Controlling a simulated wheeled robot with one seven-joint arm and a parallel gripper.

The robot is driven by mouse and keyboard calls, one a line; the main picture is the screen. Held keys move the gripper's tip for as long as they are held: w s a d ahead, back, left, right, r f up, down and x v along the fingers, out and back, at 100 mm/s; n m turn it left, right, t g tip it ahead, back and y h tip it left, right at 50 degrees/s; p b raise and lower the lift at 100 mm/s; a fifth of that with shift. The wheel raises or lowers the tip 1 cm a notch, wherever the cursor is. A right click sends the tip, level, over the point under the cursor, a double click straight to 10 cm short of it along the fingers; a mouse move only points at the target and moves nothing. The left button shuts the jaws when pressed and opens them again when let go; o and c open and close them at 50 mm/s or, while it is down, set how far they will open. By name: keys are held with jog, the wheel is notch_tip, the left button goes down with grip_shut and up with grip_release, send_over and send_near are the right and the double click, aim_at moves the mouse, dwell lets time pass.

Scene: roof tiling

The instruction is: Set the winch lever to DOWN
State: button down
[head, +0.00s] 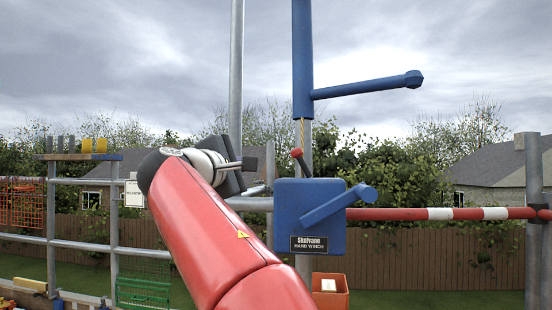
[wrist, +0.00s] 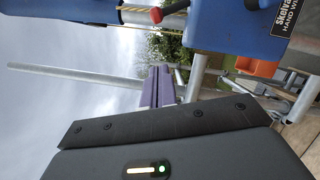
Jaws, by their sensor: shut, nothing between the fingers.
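The blue hand winch (head: 292,222) is fixed to an upright pole in the head view. Its lever (head: 297,154) has a red knob and sticks up from the top, leaning left; no position marking is readable. The red knob also shows at the top of the wrist view (wrist: 156,15), beside the blue winch body (wrist: 225,28). My gripper's two purple-grey fingers (wrist: 157,73) are together and empty in the wrist view, below the knob in the picture and apart from it. In the head view my wrist is left of the winch; the fingertips are not clear there.
A blue crank handle (head: 338,203) juts from the winch's right front. A blue davit arm (head: 365,87) hangs above, with a rope down to the winch. A red-and-white rail (head: 412,214) runs right. An orange box (head: 332,297) sits below. Open air lies left of the lever.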

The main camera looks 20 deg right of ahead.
aim_at(303, 164)
jog(key=p+x, duration=0.1)
jog(key=x, duration=0.3)
jog(key=s+p+x, duration=0.1)
jog(key=x, duration=0.3)
jog(key=d+p+x, duration=0.1)
jog(key=x, duration=0.3)
jog(key=shift+s+d+r, duration=0.1)
jog(key=shift+s+r, duration=0.25)
jog(key=shift+r, duration=0.05)
jog(key=shift+d+r, duration=0.1)
jog(key=shift+d, duration=0.4)
jog(key=shift+s, duration=0.15)
